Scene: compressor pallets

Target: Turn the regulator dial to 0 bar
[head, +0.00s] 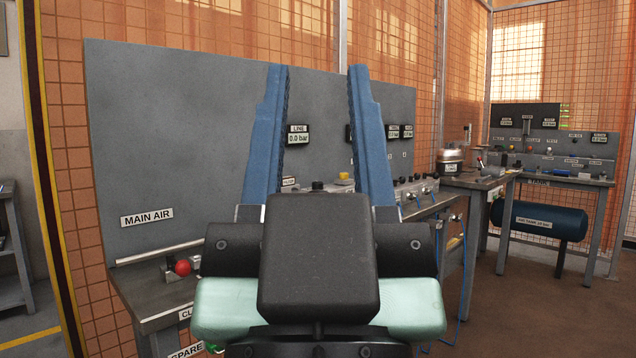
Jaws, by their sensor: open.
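My gripper (318,72) is large in the head view, its two blue fingers pointing up and spread apart with nothing between them. Between and behind the fingers stands a grey panel (180,130) with a LINE display (298,135) that reads 0.0 bar. Low between the fingers, past my gripper's body, a black knob (317,186) and a yellow knob (343,179) show on the bench. I cannot tell which part is the regulator dial or read its setting. My gripper hides much of the bench and part of another display.
A red ball-topped lever (183,267) sits on the bench left, below the MAIN AIR label (146,217). Several small fittings line the bench to the right. A metal pot (450,160), another bench and a blue tank (538,222) stand farther right. Brown floor (540,315) is open at lower right.

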